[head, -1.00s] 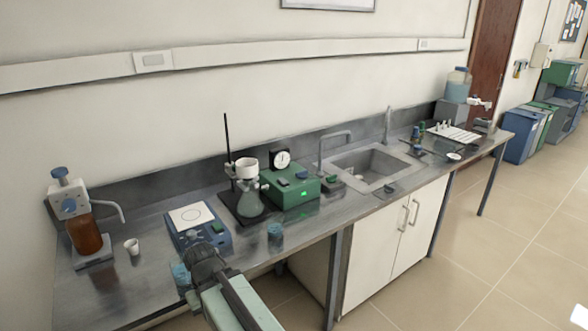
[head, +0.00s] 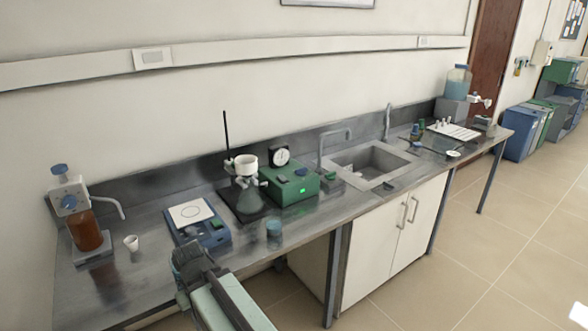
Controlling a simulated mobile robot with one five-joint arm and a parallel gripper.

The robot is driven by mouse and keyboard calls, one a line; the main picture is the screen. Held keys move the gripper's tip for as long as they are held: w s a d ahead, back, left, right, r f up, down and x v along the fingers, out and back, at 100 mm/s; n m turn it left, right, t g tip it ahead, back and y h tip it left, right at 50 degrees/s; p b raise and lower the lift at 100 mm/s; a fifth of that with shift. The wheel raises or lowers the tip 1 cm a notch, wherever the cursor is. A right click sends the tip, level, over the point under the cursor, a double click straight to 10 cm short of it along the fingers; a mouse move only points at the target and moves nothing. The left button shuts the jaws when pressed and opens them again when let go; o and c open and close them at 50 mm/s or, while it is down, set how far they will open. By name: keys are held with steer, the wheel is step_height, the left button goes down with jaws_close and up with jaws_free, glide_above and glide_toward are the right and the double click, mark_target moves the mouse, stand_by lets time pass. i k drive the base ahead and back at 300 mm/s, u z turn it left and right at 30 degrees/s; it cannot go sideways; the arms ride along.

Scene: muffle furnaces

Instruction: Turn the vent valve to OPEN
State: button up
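No valve marked as a vent or with the word OPEN can be read at this size. A green box (head: 290,184) with a lit green indicator and a dark blue part on top stands mid-bench. A round black-rimmed gauge (head: 281,157) stands at its back. A filter flask (head: 249,198) with a white funnel (head: 245,164) stands left of it; small grey fittings (head: 263,181) lie between flask and box. My gripper (head: 186,258) is at the bench's front edge, lower left of these and apart from them. Its fingers are foreshortened and dark, so their opening is unclear.
A blue hotplate-like device (head: 205,236) with a white top lies just behind my gripper. A blue beaker (head: 274,228) stands near the front edge. A brown bottle dispenser (head: 86,232) and small white cup (head: 132,244) are left. The sink (head: 372,165) is right.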

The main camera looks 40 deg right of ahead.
mark_target(300, 172)
steer(key=u, duration=1.5)
steer(key=k, duration=1.3)
steer(key=z, duration=1.1)
steer(key=i, duration=1)
steer(key=u, duration=0.05)
